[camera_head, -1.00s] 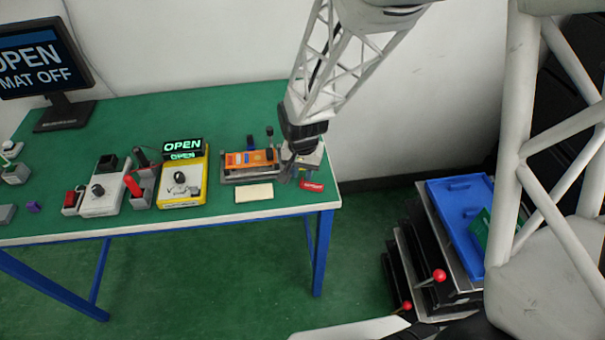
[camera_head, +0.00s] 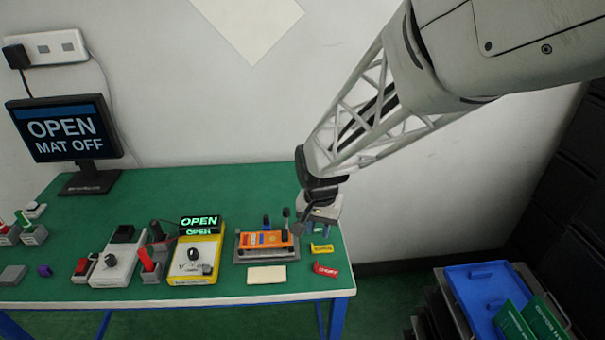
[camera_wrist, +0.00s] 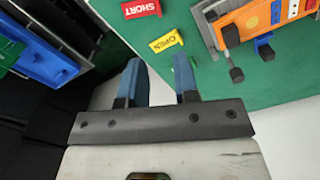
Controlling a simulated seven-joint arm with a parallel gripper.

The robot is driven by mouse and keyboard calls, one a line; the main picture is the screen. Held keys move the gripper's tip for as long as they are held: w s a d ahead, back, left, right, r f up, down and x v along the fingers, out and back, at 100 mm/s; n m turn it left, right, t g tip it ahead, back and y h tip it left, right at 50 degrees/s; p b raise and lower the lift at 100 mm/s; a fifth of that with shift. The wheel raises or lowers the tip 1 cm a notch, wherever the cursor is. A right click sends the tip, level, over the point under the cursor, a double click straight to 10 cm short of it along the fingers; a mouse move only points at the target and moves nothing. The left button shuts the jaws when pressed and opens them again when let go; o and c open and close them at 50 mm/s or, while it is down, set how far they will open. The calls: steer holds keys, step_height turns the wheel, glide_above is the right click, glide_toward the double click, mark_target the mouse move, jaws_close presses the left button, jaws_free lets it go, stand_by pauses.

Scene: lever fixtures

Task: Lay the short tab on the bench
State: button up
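The red tab marked SHORT (camera_head: 325,270) lies on the green bench (camera_head: 150,199) near its front right corner. It also shows at the top of the wrist view (camera_wrist: 141,9). A yellow tab marked OPEN (camera_head: 322,249) lies just behind it and also shows in the wrist view (camera_wrist: 166,41). My gripper (camera_head: 319,229) is by the right end of the bench, behind the yellow tab. In the wrist view its two blue fingers (camera_wrist: 158,65) stand apart with nothing between them. Both tabs are clear of the fingers.
An orange fixture (camera_head: 265,240) with levers stands left of my gripper. A cream plate (camera_head: 267,275) lies before it. A yellow box (camera_head: 195,261) beside a lit OPEN display (camera_head: 200,222) stands further left. A monitor (camera_head: 66,133) reads OPEN, MAT OFF. A blue tray (camera_head: 480,290) is right of the bench.

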stand_by(0.5)
steer(key=s+d+r+n+t, duration=0.1)
steer(key=s+d+r+n, duration=0.1)
steer(key=s+d+r, duration=0.2)
steer(key=s+d+r+n+t, duration=0.1)
steer(key=s+d+r, duration=0.4)
steer(key=s+r, duration=0.5)
steer(key=s+n, duration=0.1)
steer(key=s, duration=0.5)
steer(key=shift+s+d+r+t, duration=0.25)
steer(key=shift+d+r+t, duration=0.05)
steer(key=shift+r, duration=0.05)
